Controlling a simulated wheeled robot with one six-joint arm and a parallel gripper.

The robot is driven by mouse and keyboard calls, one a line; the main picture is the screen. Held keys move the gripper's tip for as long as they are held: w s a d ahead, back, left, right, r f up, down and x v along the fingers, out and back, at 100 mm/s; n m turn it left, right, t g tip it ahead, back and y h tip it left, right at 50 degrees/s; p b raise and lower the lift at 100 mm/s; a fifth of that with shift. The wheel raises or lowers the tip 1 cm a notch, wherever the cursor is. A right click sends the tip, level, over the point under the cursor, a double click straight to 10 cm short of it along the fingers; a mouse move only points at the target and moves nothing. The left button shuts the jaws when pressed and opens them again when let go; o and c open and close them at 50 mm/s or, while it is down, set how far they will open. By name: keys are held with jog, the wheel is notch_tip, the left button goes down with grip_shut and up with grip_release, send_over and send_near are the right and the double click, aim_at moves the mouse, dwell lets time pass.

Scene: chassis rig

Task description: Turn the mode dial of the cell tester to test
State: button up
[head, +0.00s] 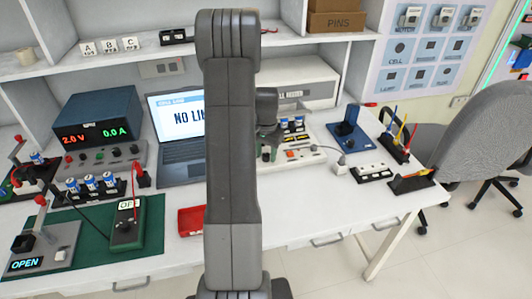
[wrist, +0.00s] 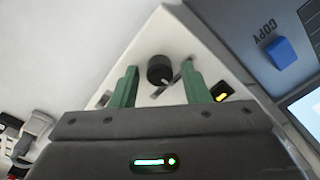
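In the wrist view, a round black dial (wrist: 160,69) sits on a white panel (wrist: 168,36). The two green fingers of my gripper (wrist: 159,67) are spread to either side of it, with gaps showing, so my gripper is open and holds nothing. A thin grey bar shows just right of the dial; I cannot tell what it is. A white case with lettering that starts "CELL", seemingly the cell tester (head: 313,76), stands at the back of the bench in the head view, partly hidden by my arm. The dial's setting is not readable.
A laptop (head: 175,122) stands left of my arm; a blue COPY key (wrist: 285,48) shows in the wrist view. Left are a power supply (head: 100,118) and a green meter (head: 127,225). Right are a blue fixture (head: 347,135) and a grey chair (head: 485,125).

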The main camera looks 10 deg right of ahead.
aim_at(266, 154)
jog(key=shift+r, duration=0.1)
notch_tip(266, 154, up, 14)
jog(key=shift+f, duration=0.2)
dwell(0.4)
jog(key=shift+s+f, duration=0.1)
jog(key=shift+f, duration=0.05)
notch_tip(266, 154, down, 14)
jog(key=shift+r, duration=0.15)
dwell(0.4)
